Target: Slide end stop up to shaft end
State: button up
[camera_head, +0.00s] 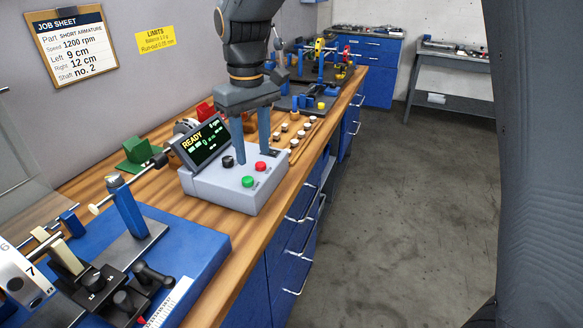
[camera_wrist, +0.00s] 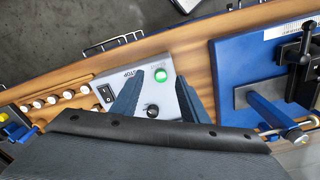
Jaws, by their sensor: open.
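The end stop appears to be the thin rod (camera_head: 130,184) with a pale tip at its left end and a dark knob at its right end. It passes through the top of a blue post (camera_head: 130,212) with a yellowish screw on top. The post also shows at the right of the wrist view (camera_wrist: 272,112). A pale shaft end (camera_head: 45,245) shows at the lower left, apart from the rod's tip; the rotor is mostly out of view. My gripper (camera_head: 252,150) is open and empty, pointing down over the control box, away from the rod. It also shows in the wrist view (camera_wrist: 161,80).
The control box (camera_head: 230,192) with its READY screen (camera_head: 202,142) and buttons stands under my gripper. A blue machine base (camera_head: 200,240) carries the post, black clamps and a scale. Several small weights (camera_head: 293,128) sit beyond the box.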

jog(key=s+d+f+m, duration=0.2)
jog(key=d+f, duration=0.2)
jog(key=d, duration=0.4)
jog(key=shift+s+d+f, duration=0.15)
jog(key=shift+s+d, duration=0.05)
jog(key=shift+s, duration=0.2)
jog(key=shift+a, duration=0.1)
jog(key=n+t+y+p, duration=0.2)
jog(key=n+y+p, duration=0.2)
jog(key=n+p, duration=0.25)
send_near(158, 155)
jog(key=f, duration=0.1)
jog(key=shift+n, duration=0.35)
jog(key=shift+p+x, duration=0.85)
jog(key=shift+x, duration=3.05)
jog(key=shift+a, duration=0.1)
grip_shut()
